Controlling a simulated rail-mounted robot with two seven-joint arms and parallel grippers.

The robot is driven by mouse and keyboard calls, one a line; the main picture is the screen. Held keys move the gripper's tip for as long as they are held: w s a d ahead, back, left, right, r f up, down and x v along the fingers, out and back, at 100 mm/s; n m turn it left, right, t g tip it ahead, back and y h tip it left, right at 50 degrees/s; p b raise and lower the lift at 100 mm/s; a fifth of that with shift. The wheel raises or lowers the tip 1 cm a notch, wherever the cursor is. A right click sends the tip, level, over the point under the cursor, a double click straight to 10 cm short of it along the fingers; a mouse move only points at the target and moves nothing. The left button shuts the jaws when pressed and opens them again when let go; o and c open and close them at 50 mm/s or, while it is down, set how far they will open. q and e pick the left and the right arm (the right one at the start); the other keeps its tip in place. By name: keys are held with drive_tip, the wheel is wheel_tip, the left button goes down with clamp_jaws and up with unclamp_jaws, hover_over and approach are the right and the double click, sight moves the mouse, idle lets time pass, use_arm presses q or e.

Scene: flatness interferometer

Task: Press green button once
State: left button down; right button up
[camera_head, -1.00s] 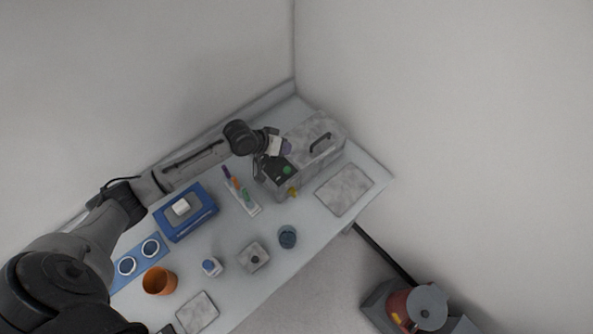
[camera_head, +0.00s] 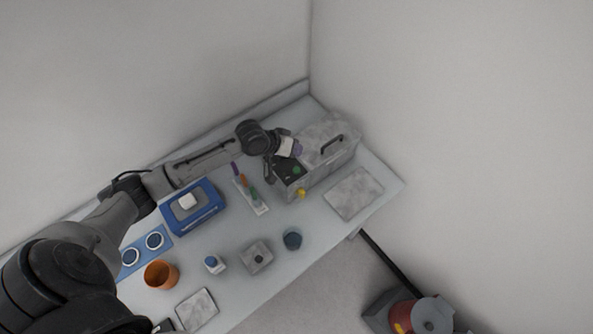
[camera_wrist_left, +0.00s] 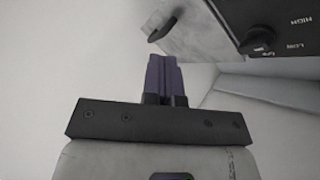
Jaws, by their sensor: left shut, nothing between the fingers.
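The green button (camera_head: 298,169) shows as a small green spot on the dark panel (camera_head: 284,172) of a grey box-shaped instrument (camera_head: 318,173). My left gripper (camera_head: 298,150) is above and just behind the button in the head view, near the panel. Its purple fingers (camera_wrist_left: 165,75) are shut together and empty in the left wrist view. That view also shows part of the dark panel (camera_wrist_left: 285,12) with a black knob and "HIGH" and "LOW" labels. The green button is not seen there. My right gripper is in neither view.
The instrument's lid has a black handle (camera_head: 333,145). A yellow knob (camera_head: 301,193) is at its front. A grey plate (camera_head: 353,193) lies at right.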

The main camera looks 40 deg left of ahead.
use_arm(q)
drive_tip(key=b, duration=0.5)
hover_over(295, 168)
wheel_tip(295, 168, down, 5)
drive_tip(key=shift+f, duration=0.1)
drive_tip(key=shift+f+b, duration=0.4)
drive_tip(key=shift+f, duration=0.6)
idle(0.6)
drive_tip(key=shift+f, duration=0.15)
drive_tip(key=shift+f, duration=0.25)
idle(0.4)
